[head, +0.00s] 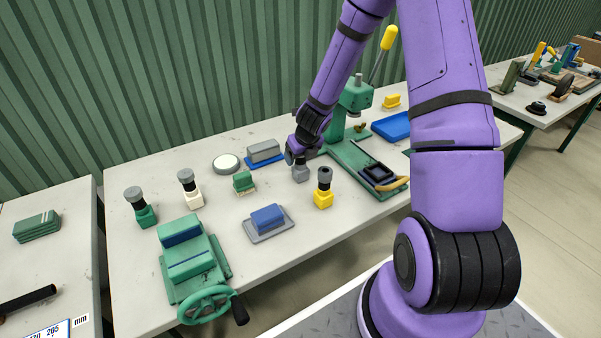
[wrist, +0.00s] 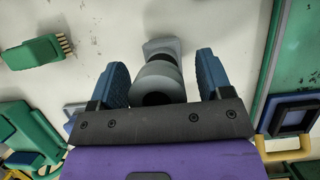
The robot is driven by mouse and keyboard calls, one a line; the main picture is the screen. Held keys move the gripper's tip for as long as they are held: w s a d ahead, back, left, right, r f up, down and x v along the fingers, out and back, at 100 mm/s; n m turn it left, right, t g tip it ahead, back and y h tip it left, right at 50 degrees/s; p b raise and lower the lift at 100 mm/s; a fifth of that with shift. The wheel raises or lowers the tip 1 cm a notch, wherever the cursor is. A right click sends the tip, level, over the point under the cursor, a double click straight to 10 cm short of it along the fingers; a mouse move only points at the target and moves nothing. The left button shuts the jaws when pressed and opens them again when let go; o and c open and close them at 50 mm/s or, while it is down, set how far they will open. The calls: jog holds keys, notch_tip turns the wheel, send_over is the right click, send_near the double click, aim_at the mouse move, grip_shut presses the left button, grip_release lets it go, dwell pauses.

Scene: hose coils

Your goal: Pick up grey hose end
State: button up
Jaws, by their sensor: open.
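The grey hose end (head: 301,174) stands on the middle table in the head view, left of the green press, with its upper part hidden by my gripper (head: 297,158). In the wrist view the grey hose end (wrist: 162,47) has a squarish grey base and a rounded grey top with a dark opening. My gripper (wrist: 162,72) is open, with one blue finger on each side of the grey hose end. A gap shows on both sides of it, wider on the right. Similar yellow (head: 323,190), white (head: 190,188) and green (head: 142,208) pieces stand nearby.
A green press (head: 350,150) with a yellow-knobbed lever stands close on the right. A green vise (head: 195,265), a green brush (head: 244,182) and a blue block on a grey plate (head: 268,222) are on the left and in front. A corrugated green wall (head: 150,90) rises behind.

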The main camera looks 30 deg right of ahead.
jog(key=c, duration=1.3)
grip_shut()
jog(key=shift+r, duration=0.2)
